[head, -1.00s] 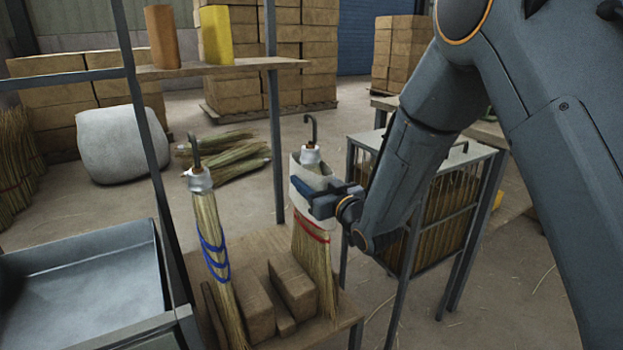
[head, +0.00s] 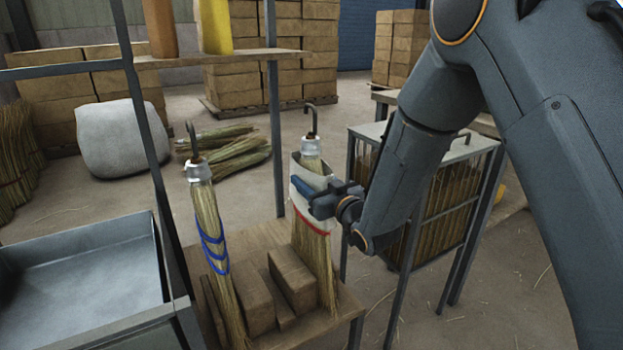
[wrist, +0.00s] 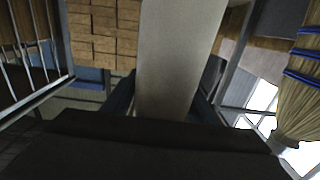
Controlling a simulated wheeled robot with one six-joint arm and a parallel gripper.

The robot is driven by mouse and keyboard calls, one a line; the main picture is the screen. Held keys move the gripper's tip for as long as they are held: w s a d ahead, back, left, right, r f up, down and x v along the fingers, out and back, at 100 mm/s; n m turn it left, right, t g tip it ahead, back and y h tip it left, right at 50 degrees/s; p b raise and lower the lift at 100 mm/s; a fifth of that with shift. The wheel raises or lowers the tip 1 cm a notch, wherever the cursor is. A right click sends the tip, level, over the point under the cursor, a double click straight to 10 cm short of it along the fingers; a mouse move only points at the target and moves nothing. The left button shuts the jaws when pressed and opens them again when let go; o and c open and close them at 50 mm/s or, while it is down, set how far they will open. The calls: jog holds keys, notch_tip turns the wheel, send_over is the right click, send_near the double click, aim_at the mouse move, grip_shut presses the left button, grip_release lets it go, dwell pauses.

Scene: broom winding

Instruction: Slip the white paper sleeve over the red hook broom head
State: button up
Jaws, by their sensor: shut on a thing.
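The broom with red binding (head: 315,262) stands upright on the wooden bench, its metal collar and hook (head: 312,125) on top. The white paper sleeve (head: 309,176) is around its upper straw, below the collar; straw shows between the collar and the sleeve's rim. The sleeve's lower edge is close to the red binding. My gripper (head: 316,200) is shut on the sleeve's near side. In the wrist view the sleeve (wrist: 178,60) fills the middle between my fingers and hides the broom behind it.
A blue-bound hook broom (head: 212,235) stands to the left; it also shows in the wrist view (wrist: 302,95). Wooden blocks (head: 292,280) lie between the brooms. A metal tray (head: 80,275) is at left, a straw-filled cage (head: 440,200) at right, and a shelf (head: 225,57) above.

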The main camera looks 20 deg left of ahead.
notch_tip(320, 180, down, 10)
jog(key=b, duration=0.5)
dwell(1.3)
jog(key=shift+f+b, duration=0.45)
jog(key=shift+f, duration=0.2)
dwell(0.6)
jog(key=o, duration=1.1)
